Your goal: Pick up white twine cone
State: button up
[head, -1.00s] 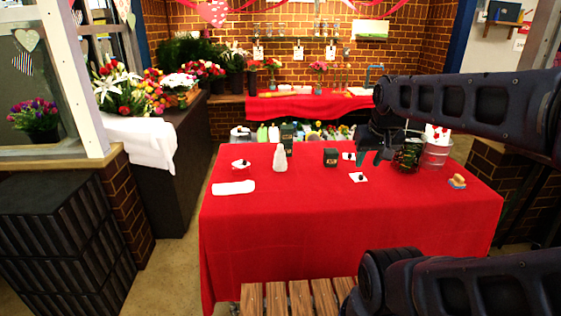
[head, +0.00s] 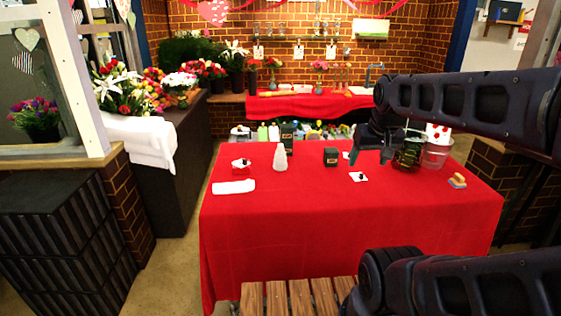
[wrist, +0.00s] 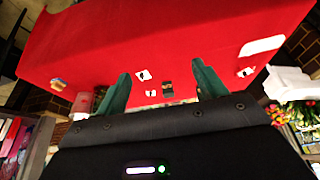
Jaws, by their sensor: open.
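The white twine cone (head: 280,157) stands upright on the red-covered table (head: 330,230), left of the middle, in the head view. A taller dark green box stands just behind it. My gripper (head: 372,157) is over the right part of the table, well to the right of the cone. Its two fingers are apart with nothing between them. In the wrist view the open green fingers (wrist: 163,88) point towards the table. I cannot make out the cone there; the right finger may cover it.
A small dark box (head: 331,157) stands between cone and gripper. A folded white cloth (head: 234,187) lies front left of the cone. The table's front is clear.

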jog(key=w+a+r+m, duration=0.2)
jog(key=w+r+m, duration=0.1)
jog(key=w, duration=0.9)
jog(key=m+g+h, duration=0.2)
jog(key=m+h, duration=0.1)
jog(key=m, duration=0.4)
send_over(281, 153)
jog(key=a, duration=0.3)
notch_tip(281, 153, down, 16)
jog(key=x, duration=0.4)
jog(key=shift+d+f, duration=0.25)
jog(key=shift+d, duration=0.05)
jog(key=shift+w+d+x, duration=0.1)
jog(key=shift+w+x, duration=0.05)
jog(key=shift+x, duration=1.15)
jog(key=shift+w+d+x, duration=0.1)
jog(key=shift+w+x, duration=0.05)
jog(key=shift+x, duration=1.15)
jog(key=shift+r, duration=0.15)
jog(key=c, duration=1.1)
